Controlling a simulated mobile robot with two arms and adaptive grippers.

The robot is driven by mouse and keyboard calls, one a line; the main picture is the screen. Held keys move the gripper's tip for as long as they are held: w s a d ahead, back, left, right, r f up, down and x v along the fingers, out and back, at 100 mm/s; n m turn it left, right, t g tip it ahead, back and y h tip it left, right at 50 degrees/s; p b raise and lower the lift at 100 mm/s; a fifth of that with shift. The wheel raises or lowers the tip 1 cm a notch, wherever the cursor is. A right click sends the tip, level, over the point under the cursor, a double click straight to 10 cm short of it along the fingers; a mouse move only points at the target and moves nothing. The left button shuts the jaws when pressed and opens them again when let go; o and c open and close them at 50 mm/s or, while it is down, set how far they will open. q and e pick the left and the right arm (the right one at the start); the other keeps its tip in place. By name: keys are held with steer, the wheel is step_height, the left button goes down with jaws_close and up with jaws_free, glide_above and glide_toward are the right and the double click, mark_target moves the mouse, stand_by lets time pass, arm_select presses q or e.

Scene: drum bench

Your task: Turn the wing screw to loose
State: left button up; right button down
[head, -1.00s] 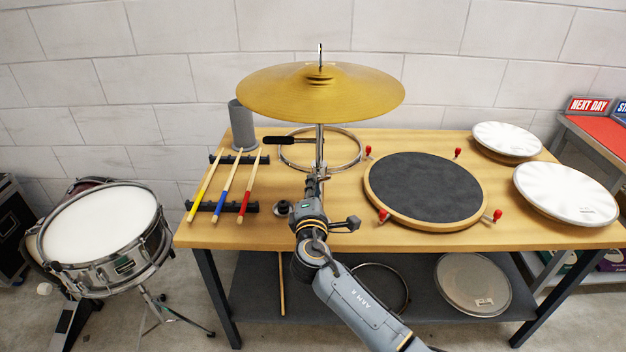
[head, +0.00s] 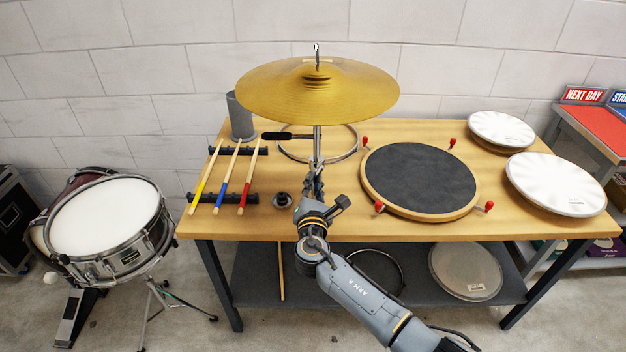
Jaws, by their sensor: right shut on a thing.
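The brass cymbal (head: 318,92) sits on top of a chrome stand rod (head: 317,143) that rises from the table. My right gripper (head: 315,176) is at the lower part of this rod, below the cymbal, with its arm coming up from the lower right. It is shut on a small part at the stand, which I take to be the wing screw. The fingers and wrist cover the screw, so its shape and how far it is turned cannot be told. My left gripper is out of view.
Left of the stand, three drumsticks (head: 233,180) lie on black racks near a grey cup (head: 240,118). A metal hoop (head: 347,154) lies behind the rod. A dark practice pad (head: 418,181) is to the right. A snare drum (head: 105,215) stands off the table's left end.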

steer(key=shift+f, duration=0.2)
stand_by(0.3)
steer(key=c, duration=1.4)
jaws_free()
steer(key=shift+r, duration=0.1)
steer(key=s, duration=1.2)
